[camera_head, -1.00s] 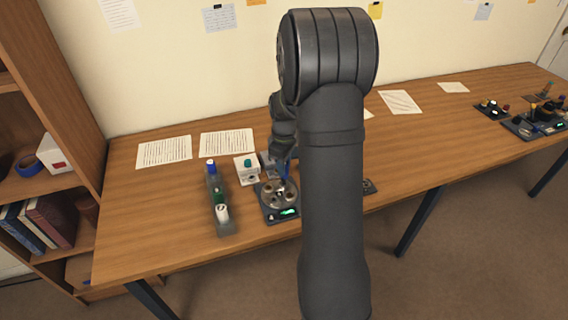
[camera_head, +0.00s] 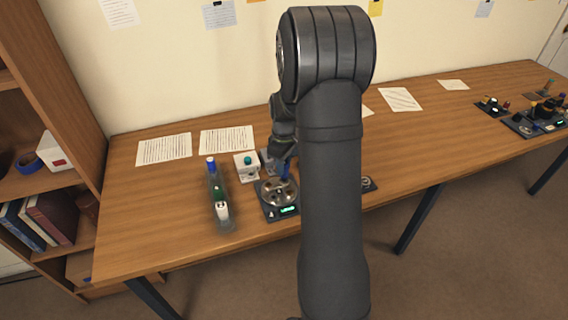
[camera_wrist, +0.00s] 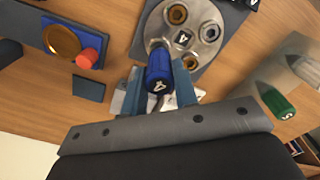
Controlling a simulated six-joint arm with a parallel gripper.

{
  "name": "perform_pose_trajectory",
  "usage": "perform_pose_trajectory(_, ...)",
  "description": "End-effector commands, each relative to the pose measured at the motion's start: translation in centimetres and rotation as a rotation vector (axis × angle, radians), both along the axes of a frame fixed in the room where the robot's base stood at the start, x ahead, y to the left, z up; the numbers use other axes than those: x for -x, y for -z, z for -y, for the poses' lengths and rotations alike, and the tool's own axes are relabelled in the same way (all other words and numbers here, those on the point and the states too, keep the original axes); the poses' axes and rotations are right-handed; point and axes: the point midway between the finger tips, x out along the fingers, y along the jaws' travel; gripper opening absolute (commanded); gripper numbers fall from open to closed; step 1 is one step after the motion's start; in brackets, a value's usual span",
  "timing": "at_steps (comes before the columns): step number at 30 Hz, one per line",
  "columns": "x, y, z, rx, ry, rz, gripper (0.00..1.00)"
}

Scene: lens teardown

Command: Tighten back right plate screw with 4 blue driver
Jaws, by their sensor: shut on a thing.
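My gripper (camera_wrist: 158,82) is shut on the blue driver (camera_wrist: 158,70), whose handle end shows a 4 in the wrist view. The driver points at the round metal plate (camera_wrist: 160,28), over a screw position at its edge. The driver hides that spot, so I cannot tell whether the tip sits in the screw.
Paper sheets (camera_head: 165,149) lie at the back. More devices (camera_head: 540,125) sit far right. The front left table is clear.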

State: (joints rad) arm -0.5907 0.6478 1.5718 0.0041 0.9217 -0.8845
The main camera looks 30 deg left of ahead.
Motion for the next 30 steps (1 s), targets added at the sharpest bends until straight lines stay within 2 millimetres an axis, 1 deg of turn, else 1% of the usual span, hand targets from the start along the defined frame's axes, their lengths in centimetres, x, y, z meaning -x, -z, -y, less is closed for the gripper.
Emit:
perform_pose_trajectory(3,-0.02,-0.06,0.00,0.000,0.116,0.001,0.07)
perform_pose_trajectory(6,-0.02,-0.08,0.01,-0.001,0.187,0.001,0.07)
perform_pose_trajectory(9,-0.02,-0.09,0.00,-0.001,0.216,0.000,0.07)
perform_pose_trajectory(17,-0.03,-0.09,0.00,-0.001,0.221,0.000,0.07)
perform_pose_trajectory(19,-0.03,-0.09,0.00,0.000,0.249,0.000,0.07)
perform_pose_trajectory(27,-0.03,-0.09,0.01,0.000,0.491,0.001,0.07)
perform_pose_trajectory(30,-0.03,-0.09,0.01,0.000,0.528,0.001,0.07)
